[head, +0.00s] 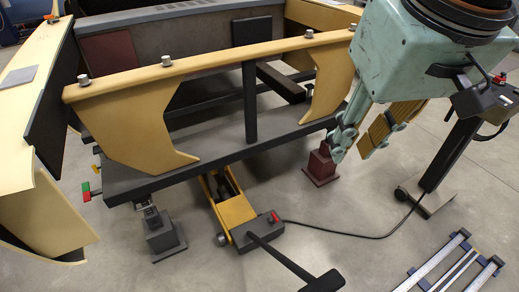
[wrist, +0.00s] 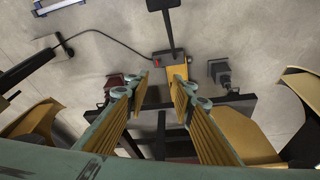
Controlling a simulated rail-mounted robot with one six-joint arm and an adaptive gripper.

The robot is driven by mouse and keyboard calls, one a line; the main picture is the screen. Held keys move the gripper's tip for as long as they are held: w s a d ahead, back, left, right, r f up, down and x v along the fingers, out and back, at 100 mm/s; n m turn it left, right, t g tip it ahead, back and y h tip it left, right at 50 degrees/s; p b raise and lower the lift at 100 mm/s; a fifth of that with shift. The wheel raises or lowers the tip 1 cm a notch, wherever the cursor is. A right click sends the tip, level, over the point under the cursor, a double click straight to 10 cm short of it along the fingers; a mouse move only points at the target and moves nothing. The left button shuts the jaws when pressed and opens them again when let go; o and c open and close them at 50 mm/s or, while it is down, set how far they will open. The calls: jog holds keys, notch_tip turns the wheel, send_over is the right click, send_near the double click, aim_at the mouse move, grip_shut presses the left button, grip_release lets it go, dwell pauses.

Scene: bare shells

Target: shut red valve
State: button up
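A small red piece (head: 86,187) sits with green and yellow pieces at the left end of the dark frame in the head view. It may be the red valve, but it is too small to tell its shape or setting. I cannot make it out in the wrist view. My gripper (head: 352,150) hangs at the right, beside the dark red block, far from the red piece. In the wrist view my gripper (wrist: 163,81) has its two fingers apart with nothing between them.
A yellow jack (head: 235,209) with a long black handle (head: 290,262) stands under the frame. A dark red block (head: 321,165) and a grey stand (head: 163,235) stand on the floor. A control post (head: 448,155) stands right, with a cable across the floor. A blue-and-silver rack (head: 455,262) lies lower right.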

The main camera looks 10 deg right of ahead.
jog(key=w+f+n+g, duration=0.1)
jog(key=w+f, duration=0.2)
jog(key=w, duration=0.9)
jog(key=w+f, duration=0.3)
jog(key=w, duration=0.8)
jog(key=w+f+n+g+p, duration=0.1)
jog(key=w+f+p, duration=0.1)
jog(key=w+f, duration=1.8)
jog(key=w+f+n, duration=0.1)
jog(key=w+f, duration=0.3)
jog(key=f, duration=1)
jog(key=w+f, duration=0.5)
jog(key=f, duration=0.8)
jog(key=s+f+g+p, duration=0.1)
jog(key=s+f, duration=0.2)
jog(key=f, duration=2.6)
jog(key=shift+s+d+f+n+g+p, duration=0.2)
jog(key=shift+n+g+p, duration=0.1)
jog(key=shift+n, duration=0.1)
